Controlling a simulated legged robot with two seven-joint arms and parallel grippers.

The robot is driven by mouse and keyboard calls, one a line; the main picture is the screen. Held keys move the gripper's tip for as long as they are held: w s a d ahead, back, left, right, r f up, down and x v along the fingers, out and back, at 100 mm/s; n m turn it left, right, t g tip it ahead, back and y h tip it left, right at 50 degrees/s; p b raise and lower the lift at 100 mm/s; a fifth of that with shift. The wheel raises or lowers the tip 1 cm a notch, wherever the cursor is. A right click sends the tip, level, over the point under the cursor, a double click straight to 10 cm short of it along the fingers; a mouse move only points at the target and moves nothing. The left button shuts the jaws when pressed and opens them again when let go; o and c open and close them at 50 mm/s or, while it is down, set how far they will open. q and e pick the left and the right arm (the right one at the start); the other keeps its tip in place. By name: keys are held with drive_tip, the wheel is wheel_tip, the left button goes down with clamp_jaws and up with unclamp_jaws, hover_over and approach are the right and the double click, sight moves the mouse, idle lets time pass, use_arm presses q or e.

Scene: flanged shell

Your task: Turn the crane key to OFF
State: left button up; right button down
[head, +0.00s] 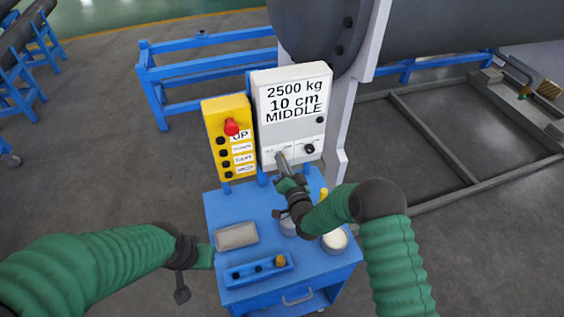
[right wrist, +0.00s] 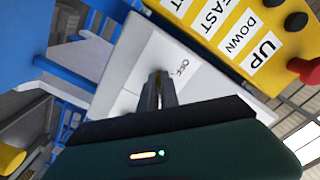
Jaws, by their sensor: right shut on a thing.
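The white control box (head: 292,112) stands upright on the blue cart, its display reading 2500 kg, 10 cm, MIDDLE. My right gripper (head: 281,158) reaches the lower left of its front panel, where the key is. In the right wrist view its two fingers (right wrist: 157,92) are shut together at the panel, beside a label reading OFF (right wrist: 183,67). The crane key is mostly hidden by the fingers, so its angle cannot be told. A dark knob (head: 309,148) sits to the right on the same panel. My left gripper (head: 183,285) hangs left of the cart, its fingers unclear.
The yellow pendant (head: 229,137) with a red button (head: 232,127) stands just left of the box. The blue cart (head: 222,205) carries a grey tray (head: 236,236), a blue holder (head: 258,270) and a white-topped round container (head: 335,240). A large grey shell (head: 430,40) is behind.

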drive_tip(key=shift+f, duration=0.1)
drive_tip(key=shift+f+n+b, duration=0.1)
drive_tip(key=shift+n+b, duration=8.55)
drive_tip(key=shift+n, duration=0.25)
drive_tip(key=c, duration=1.6)
unclamp_jaws()
